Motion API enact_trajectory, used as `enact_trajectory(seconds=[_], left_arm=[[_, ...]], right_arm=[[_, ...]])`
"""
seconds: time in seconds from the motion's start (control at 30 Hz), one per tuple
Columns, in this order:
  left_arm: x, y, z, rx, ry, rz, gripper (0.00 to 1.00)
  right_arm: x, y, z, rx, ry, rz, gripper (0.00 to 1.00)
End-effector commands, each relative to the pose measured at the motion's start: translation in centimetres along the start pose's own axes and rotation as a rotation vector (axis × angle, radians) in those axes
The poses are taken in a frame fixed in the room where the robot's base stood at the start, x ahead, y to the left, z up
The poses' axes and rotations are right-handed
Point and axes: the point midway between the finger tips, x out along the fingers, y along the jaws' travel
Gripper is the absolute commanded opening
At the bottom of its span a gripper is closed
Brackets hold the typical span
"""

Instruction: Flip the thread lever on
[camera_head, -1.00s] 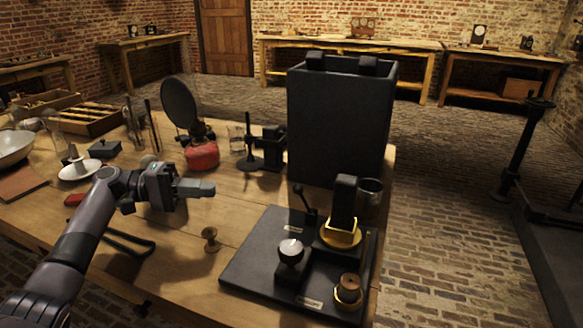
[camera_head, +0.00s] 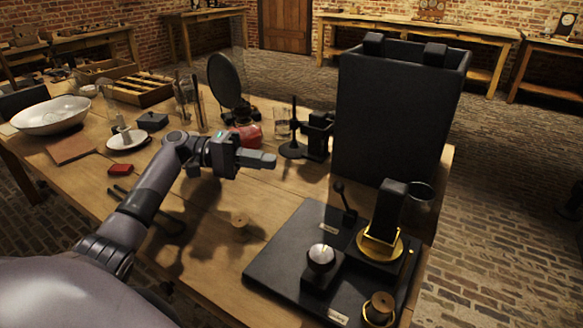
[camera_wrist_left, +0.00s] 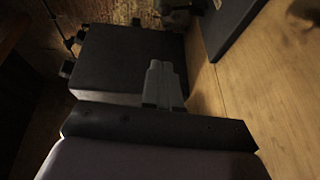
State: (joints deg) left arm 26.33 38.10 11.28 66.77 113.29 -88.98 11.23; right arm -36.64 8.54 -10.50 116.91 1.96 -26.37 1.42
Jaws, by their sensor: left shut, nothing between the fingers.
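A small black lever with a ball knob (camera_head: 340,188) stands tilted up to the left on a black base board (camera_head: 285,255) at the table's right front. A pale label (camera_head: 328,228) lies by its foot, too small to read. I cannot tell whether this is the thread lever. My left gripper (camera_head: 270,160) is shut and empty, held above the table, left of the lever and apart from it. In the left wrist view its closed fingers (camera_wrist_left: 160,75) point toward a tall black box (camera_wrist_left: 130,60). My right gripper is not in view.
The tall black box (camera_head: 400,115) stands behind the board. The board carries a round white-topped knob (camera_head: 321,257), a black block on a brass base (camera_head: 382,240) and a brass terminal (camera_head: 379,308). A black stand (camera_head: 294,140) is behind my gripper.

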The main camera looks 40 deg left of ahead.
Motion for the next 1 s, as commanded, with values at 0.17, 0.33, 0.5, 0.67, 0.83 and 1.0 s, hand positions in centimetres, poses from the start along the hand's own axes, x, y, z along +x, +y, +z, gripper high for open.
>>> enact_trajectory(seconds=[0.17, 0.33, 0.5, 0.67, 0.83, 1.0], left_arm=[[3.2, 0.2, 0.1, 0.001, -0.004, 0.003, 0.0], [7.0, 0.3, 0.1, 0.002, -0.004, 0.004, 0.0], [9.9, 0.2, 0.7, 0.0, -0.004, 0.0, 0.0], [11.2, 0.2, 2.1, 0.001, -0.002, 0.0, 0.0], [11.9, 0.1, 2.8, 0.001, -0.001, 0.0, 0.0], [12.0, 0.0, 2.9, 0.0, 0.0, 0.0, 0.0]], right_arm=[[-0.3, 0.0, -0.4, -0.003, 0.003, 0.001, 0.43], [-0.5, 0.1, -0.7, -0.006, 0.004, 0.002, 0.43], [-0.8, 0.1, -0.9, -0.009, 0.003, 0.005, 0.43], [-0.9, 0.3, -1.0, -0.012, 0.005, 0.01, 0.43], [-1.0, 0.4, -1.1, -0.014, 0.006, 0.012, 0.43], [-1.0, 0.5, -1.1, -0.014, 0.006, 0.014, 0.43]])
